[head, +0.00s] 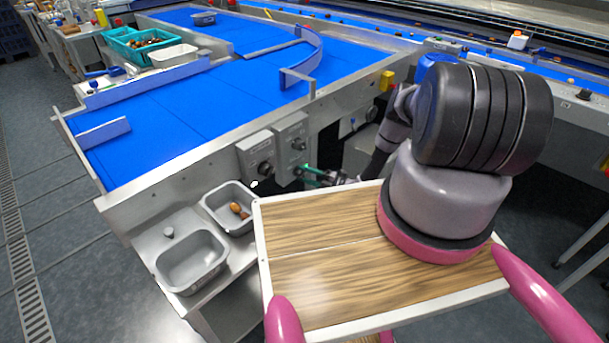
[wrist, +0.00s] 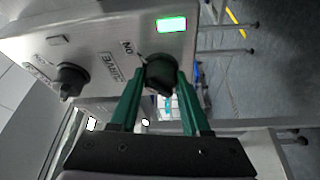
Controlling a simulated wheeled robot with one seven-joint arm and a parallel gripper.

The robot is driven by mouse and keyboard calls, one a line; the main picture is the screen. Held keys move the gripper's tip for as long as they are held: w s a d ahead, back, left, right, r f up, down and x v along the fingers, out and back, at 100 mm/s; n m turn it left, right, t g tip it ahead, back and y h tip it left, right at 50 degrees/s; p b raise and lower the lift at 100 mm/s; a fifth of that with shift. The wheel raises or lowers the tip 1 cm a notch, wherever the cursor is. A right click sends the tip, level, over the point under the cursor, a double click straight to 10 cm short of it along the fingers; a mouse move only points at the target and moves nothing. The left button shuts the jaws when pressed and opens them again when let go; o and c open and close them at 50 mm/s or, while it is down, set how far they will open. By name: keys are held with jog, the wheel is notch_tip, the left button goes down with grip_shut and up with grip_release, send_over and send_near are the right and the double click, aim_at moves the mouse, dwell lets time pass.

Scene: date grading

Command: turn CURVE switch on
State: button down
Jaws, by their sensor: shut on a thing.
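The CURVE switch is a dark round knob (wrist: 160,74) on a grey metal control panel (wrist: 100,35), seen upside down in the wrist view. The CURVE label and an ON mark lie just left of it. My gripper (wrist: 161,80) has its green fingers closed on the knob, one finger on each side. The knob's exact pointer angle is hard to tell behind the fingers. In the head view, my gripper (head: 303,171) reaches the lower part of the right-hand control box (head: 290,130) on the conveyor's side.
A rectangular green light (wrist: 171,24) is lit on the panel. A second dark knob (wrist: 71,79) sits to the left. In the head view, another control box (head: 250,147) adjoins on the left. Grey bins (head: 190,262) stand below the blue conveyor (head: 180,105); my wooden tray lies in front.

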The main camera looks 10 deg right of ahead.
jog(key=shift+d, duration=0.1)
jog(key=shift+c, duration=1.8)
grip_release()
jog(key=r+v, duration=0.1)
jog(key=v, duration=0.9)
jog(key=shift+s+d+f, duration=0.25)
jog(key=shift+s+f, duration=0.05)
jog(key=shift+f, duration=0.2)
